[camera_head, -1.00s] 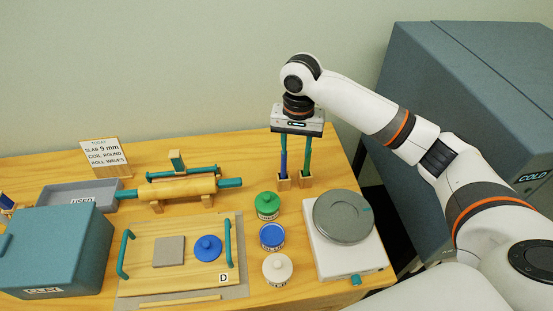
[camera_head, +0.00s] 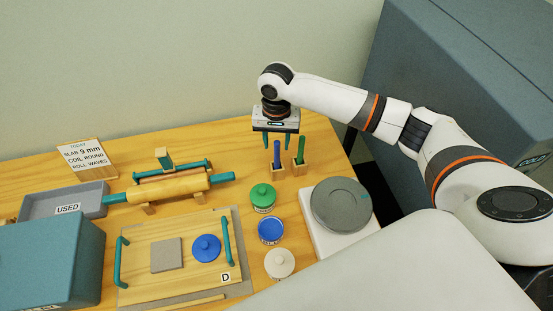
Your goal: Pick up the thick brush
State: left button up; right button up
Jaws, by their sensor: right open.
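Two brush-like tools stand upright in small wooden holders at the back right of the table. One has a blue handle (camera_head: 278,155) and the other a green handle (camera_head: 301,151); I cannot tell which is the thick brush. My right gripper (camera_head: 277,142) points down above the holders, with its teal fingers open. In the picture the fingers lie on either side of the blue handle's top. I cannot tell whether they are around it or behind it, and no contact is visible. The green handle is just right of the right finger. My left gripper is out of view.
Green (camera_head: 262,197), blue (camera_head: 271,230) and white (camera_head: 279,263) jars stand in front of the holders. A grey round wheel (camera_head: 341,204) is to their right. A rolling pin (camera_head: 167,187) on supports lies left. My own white arm covers the lower right.

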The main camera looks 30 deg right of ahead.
aim_at(277, 149)
jog(key=shift+d+f+p, duration=0.1)
jog(key=shift+f+p, duration=0.2)
jog(key=shift+f, duration=1.65)
grip_shut()
jog(key=shift+w+r, duration=0.1)
